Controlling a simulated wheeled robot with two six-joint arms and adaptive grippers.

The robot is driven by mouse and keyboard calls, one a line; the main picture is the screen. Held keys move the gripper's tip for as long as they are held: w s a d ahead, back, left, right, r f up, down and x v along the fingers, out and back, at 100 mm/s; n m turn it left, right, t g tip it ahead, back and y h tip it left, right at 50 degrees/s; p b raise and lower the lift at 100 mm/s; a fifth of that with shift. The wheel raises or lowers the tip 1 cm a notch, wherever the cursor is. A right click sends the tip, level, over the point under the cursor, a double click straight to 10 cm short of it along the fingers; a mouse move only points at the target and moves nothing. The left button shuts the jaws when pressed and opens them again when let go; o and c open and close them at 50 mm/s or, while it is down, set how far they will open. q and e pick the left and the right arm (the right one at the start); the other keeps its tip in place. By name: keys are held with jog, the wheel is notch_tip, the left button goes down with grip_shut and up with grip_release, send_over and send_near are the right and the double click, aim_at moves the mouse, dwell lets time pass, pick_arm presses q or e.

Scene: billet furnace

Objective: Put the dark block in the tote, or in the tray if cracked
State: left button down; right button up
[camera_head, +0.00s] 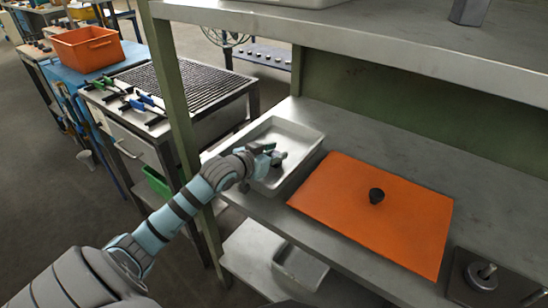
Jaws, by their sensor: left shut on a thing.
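My left gripper (268,155) reaches in from the left over the pale metal tray (294,125) on the workbench shelf. It is shut on a small dark grey thing (279,158), which looks like a dark block, at the tray's near side. The fingers hide part of it, and I cannot tell if it is cracked or touches the tray floor. An orange tote (87,52) stands far back at the upper left. My right gripper is out of view.
A dark grey block (469,11) stands on the upper shelf. A green post (176,110) rises beside my left arm. A metal fixture (483,276) sits at lower right.

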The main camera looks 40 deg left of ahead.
pick_arm(q)
jog(key=c, duration=1.3)
grip_release()
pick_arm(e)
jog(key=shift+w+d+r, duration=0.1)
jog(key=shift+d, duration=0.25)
pick_arm(q)
jog(key=shift+s+r+p, duration=0.25)
jog(key=shift+s+p, duration=0.1)
jog(key=shift+s, duration=0.15)
jog(key=p+v, duration=0.3)
jog(key=v, duration=0.3)
jog(key=shift+w+r, duration=0.1)
jog(key=shift+r, duration=0.1)
jog(key=p+v, duration=0.4)
jog(key=shift+s+d+r, duration=0.1)
jog(key=shift+s+r, duration=0.1)
jog(key=shift+s, duration=0.1)
jog(key=shift+s+p, duration=0.25)
jog(key=shift+p, duration=0.05)
jog(key=shift+f, duration=0.2)
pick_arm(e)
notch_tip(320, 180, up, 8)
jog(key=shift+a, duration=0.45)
